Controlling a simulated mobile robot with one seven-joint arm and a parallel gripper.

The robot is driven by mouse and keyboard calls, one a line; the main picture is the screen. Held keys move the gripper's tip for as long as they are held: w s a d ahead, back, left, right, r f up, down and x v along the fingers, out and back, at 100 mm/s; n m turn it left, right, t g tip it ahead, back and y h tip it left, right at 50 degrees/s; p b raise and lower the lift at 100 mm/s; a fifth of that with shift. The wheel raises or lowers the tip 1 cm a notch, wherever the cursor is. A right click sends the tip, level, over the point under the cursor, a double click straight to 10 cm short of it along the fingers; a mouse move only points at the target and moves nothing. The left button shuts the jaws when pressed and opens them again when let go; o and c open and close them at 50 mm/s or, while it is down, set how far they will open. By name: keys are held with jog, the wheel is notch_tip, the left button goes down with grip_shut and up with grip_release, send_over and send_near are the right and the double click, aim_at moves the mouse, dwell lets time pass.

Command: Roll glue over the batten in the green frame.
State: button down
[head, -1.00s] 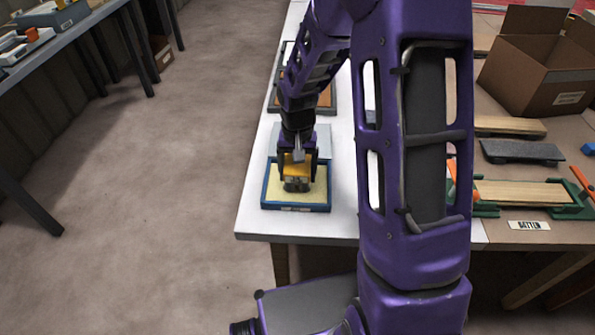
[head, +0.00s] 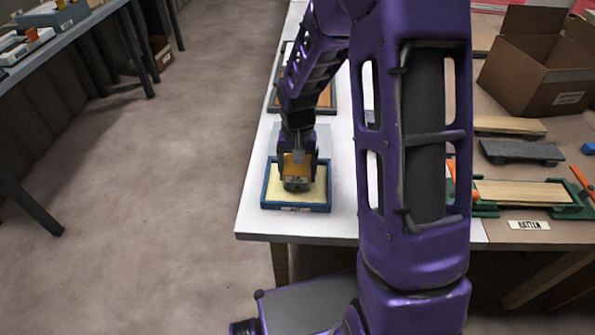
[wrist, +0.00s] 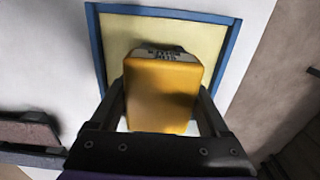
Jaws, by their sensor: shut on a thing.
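My gripper (head: 297,160) is shut on a yellow-orange glue roller (head: 296,168), which fills the middle of the wrist view (wrist: 162,95). The roller's dark end is over the blue-rimmed tray (head: 264,190) of pale yellow glue; I cannot tell whether it touches the glue. The tray's blue rim also shows in the wrist view (wrist: 234,45). The batten (head: 522,192) is a pale wooden strip lying in the green frame (head: 487,210) at the right, with orange clamp handles at its ends. My arm hides part of the frame's left end.
A "BATTEN" label (head: 528,225) lies in front of the green frame. Behind the frame are a grey-topped block (head: 522,152), another wooden strip (head: 508,125) and an open cardboard box (head: 537,75). A brown-floored tray (head: 325,98) stands behind the glue tray.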

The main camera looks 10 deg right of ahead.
aim_at(299, 165)
jog(key=shift+r+p, duration=2.6)
jog(key=shift+r, duration=0.9)
jog(key=n, duration=0.1)
jog(key=s+f+n, duration=0.1)
jog(key=n, duration=0.1)
jog(key=shift+s+f+n, duration=0.1)
jog(key=shift+f+n, duration=0.05)
jog(key=shift+n, duration=0.15)
